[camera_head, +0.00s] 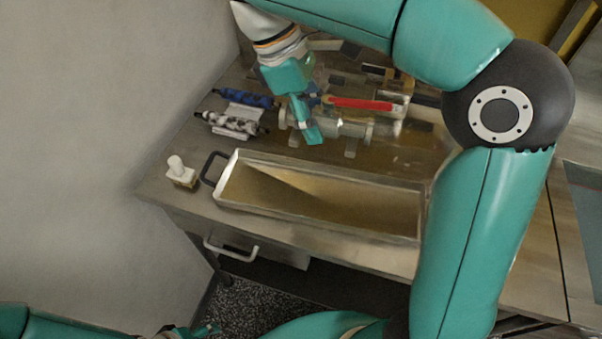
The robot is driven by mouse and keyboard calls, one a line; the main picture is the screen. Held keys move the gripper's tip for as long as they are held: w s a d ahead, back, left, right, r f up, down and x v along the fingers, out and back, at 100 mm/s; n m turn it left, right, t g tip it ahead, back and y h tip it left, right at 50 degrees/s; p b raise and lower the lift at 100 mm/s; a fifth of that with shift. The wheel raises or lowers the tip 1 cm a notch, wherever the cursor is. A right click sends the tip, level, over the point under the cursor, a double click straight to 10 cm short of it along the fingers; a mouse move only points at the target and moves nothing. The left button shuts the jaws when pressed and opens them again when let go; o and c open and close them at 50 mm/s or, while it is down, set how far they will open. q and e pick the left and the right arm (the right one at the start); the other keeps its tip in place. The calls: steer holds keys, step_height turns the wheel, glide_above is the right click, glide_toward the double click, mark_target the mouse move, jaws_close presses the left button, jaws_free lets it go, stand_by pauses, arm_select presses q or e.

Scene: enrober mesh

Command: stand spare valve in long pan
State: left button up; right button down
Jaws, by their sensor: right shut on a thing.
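The long pan (318,233) is a shallow metal tray with a dark loop handle at its left end. It lies along the front of the bench, and its inside looks empty. My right gripper (309,124) is behind the pan, pointing down. It is shut on what looks like the spare valve (345,128), a grey metal body with flanged ends and a red lever (358,103). The valve lies roughly level; whether it touches the bench is unclear. My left gripper (203,329) shows only partly at the bottom edge, and its fingers are unclear.
A small cream bottle-like thing (181,173) stands left of the pan. A grey wall is at the left. A drawer (258,249) is below the bench (160,187). My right arm hides the right side.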

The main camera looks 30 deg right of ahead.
steer(key=shift+d, duration=0.2)
steer(key=b, duration=0.2)
glide_above(318, 197)
steer(key=w, duration=0.1)
steer(key=f, duration=0.9)
steer(key=a+f, duration=0.1)
steer(key=f, duration=0.4)
arm_select(q)
steer(key=shift+w+d+f, duration=0.15)
steer(key=shift+w+f, duration=0.1)
steer(key=shift+f, duration=0.25)
steer(key=shift+w+d+f, duration=0.1)
steer(key=shift+w+f, duration=0.15)
steer(key=shift+f, duration=0.2)
arm_select(e)
steer(key=shift+f, duration=2.75)
steer(key=shift+w+f, duration=0.1)
steer(key=shift+f, duration=0.05)
steer(key=c, duration=0.6)
jaws_free()
arm_select(q)
steer(key=shift+f, duration=0.1)
steer(key=shift+r+p, duration=0.4)
steer(key=shift+r, duration=0.05)
arm_select(e)
steer(key=v, duration=1.2)
